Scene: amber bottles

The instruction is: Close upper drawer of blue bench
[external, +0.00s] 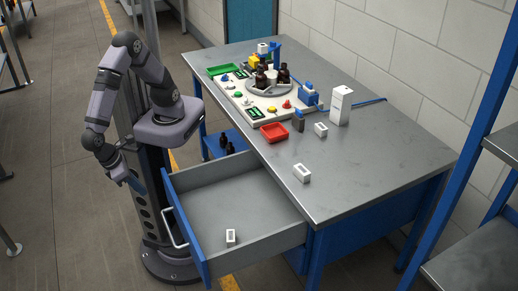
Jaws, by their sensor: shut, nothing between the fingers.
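The blue bench (390,177) has a grey metal top. Its upper drawer (203,190) is pulled far out on the left side, with a blue front panel (186,228) and a pale bar handle (172,226). A small white box (231,238) lies inside the drawer near the front. My gripper (124,181) is shut and empty, at the left of the drawer front and above the handle, pointing down. It appears apart from the drawer. The fingertips are small and dark in this view.
On the bench top are a white board (247,108) with amber bottles (284,75), a green tray (224,69), a red tray (274,132), a tall white box (341,105) and small white boxes (302,173). A blue shelf rack (480,150) stands at right.

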